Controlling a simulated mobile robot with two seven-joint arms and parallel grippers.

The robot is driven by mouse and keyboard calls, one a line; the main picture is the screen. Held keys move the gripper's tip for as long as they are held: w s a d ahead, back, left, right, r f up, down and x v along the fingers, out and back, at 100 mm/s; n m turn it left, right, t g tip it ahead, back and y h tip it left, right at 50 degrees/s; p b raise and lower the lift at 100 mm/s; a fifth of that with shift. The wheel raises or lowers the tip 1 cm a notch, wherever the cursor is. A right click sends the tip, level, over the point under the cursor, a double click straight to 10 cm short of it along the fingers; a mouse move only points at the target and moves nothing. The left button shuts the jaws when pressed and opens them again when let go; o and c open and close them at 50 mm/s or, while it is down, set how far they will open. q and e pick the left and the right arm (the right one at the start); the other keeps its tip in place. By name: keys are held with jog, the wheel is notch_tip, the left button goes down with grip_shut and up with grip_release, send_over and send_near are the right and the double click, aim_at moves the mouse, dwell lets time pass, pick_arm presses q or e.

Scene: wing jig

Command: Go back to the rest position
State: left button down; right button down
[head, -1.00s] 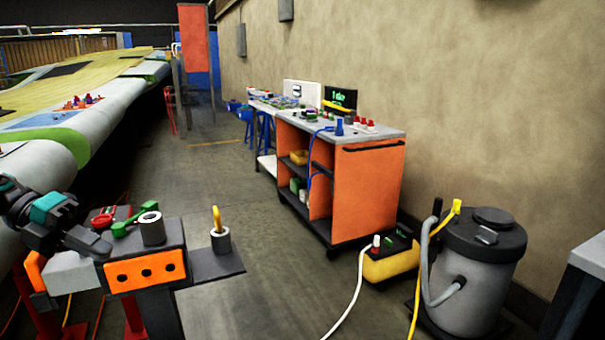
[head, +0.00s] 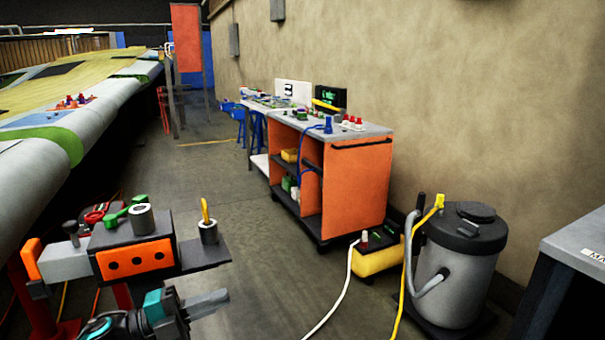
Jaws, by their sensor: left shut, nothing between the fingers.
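My left gripper (head: 210,302) is low in the head view, in front of a tool stand with an orange front panel (head: 135,261). Its dark body has a teal band, and its fingers point right. The fingers are shut with nothing between them. They appear below the stand's dark side shelf (head: 206,256), and the gripper looks clear of the stand, though the exact gap is hard to judge. My right gripper is out of view.
The stand carries a green tool (head: 125,211), a grey ring (head: 141,217) and a yellow hook in a cup (head: 207,226). An orange cart (head: 345,188), a yellow box (head: 377,258) and a grey vacuum (head: 462,265) line the wall. The floor between is open, crossed by hoses.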

pick_arm(q)
jog(key=s+a+f+n+t+y, duration=0.1)
jog(key=s+f+n+t+y, duration=0.1)
jog(key=s+f+n+y, duration=1.4)
jog(key=s+f+n, duration=0.5)
jog(key=n, duration=0.4)
jog(key=shift+s+a+f+n+t, duration=0.3)
jog(key=shift+s+a+n+t, duration=0.1)
